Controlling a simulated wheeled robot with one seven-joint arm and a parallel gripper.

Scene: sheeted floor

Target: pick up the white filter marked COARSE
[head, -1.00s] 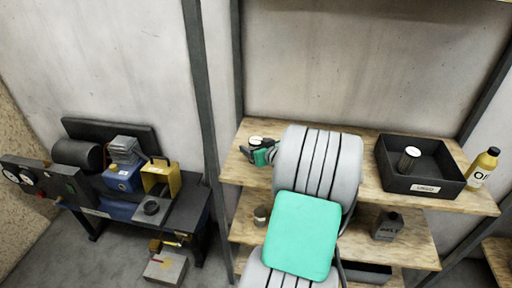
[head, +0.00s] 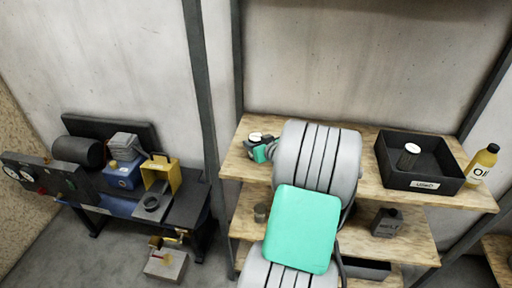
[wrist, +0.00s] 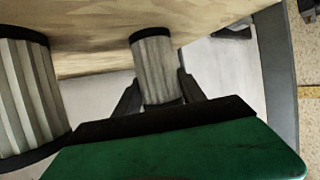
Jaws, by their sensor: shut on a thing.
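A pale pleated filter (wrist: 156,70) with dark end rims stands between my gripper's two dark fingers in the wrist view. My gripper (wrist: 160,88) is shut on it. A second pleated filter (wrist: 27,92) is close at the left edge of that view, apart from the held one. In the head view a white round filter top (head: 255,137) shows at the left end of the upper shelf, beside my green gripper (head: 264,148). I cannot read any marking, so I cannot tell which filter is marked COARSE. My arm hides part of the shelf.
The wooden upper shelf (head: 372,192) bears a black tray labelled USED (head: 425,185) with a filter (head: 409,155) inside. A yellow oil bottle (head: 482,168) stands right of it. A can (head: 261,212) and dark container (head: 387,222) are below. A machine bench (head: 185,208) stands left.

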